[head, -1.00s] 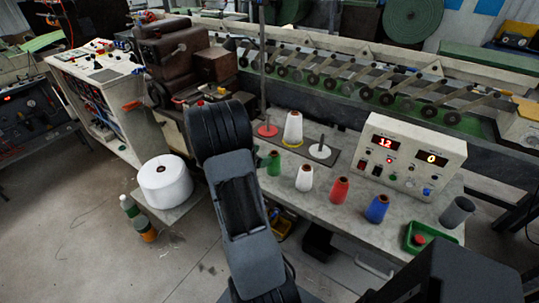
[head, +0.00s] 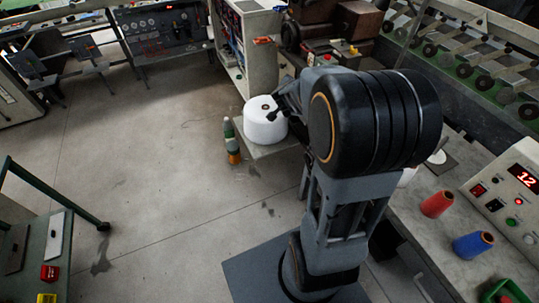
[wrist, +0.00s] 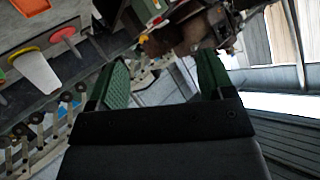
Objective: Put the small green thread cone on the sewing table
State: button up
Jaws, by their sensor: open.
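My gripper (wrist: 160,72) is open in the wrist view, its two green-padded fingers apart with nothing between them. In the head view my arm fills the middle and its dark end lies across the large white spool. In the head view the green cone is hidden behind my arm. The grey worktable (head: 412,222) holds a red cone (head: 436,204) and a blue cone (head: 473,244). I cannot tell which surface is the sewing table.
The large white spool (head: 265,124) sits on a low stand (head: 272,150), with bottles (head: 231,140) on the floor beside it. A control box (head: 505,195) stands on the worktable. A green bench (head: 35,235) is at lower left. The floor between is clear.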

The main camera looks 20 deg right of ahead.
jog(key=s+a+r+n+y, duration=0.1)
jog(key=s+a+n+y, duration=0.3)
jog(key=a, duration=0.5)
jog(key=s+a+n+y, duration=0.3)
jog(key=a+n+y, duration=0.2)
jog(key=a, duration=0.4)
jog(key=s+a+f+n+g+h, duration=0.1)
jog(key=s+g, duration=0.5)
jog(key=s, duration=0.7)
jog(key=f+n, duration=0.1)
jog(key=n, duration=0.1)
jog(key=shift+a+f+n, duration=0.15)
jog(key=shift+a+n, duration=0.1)
jog(key=shift+n, duration=0.15)
jog(key=shift+c, duration=0.4)
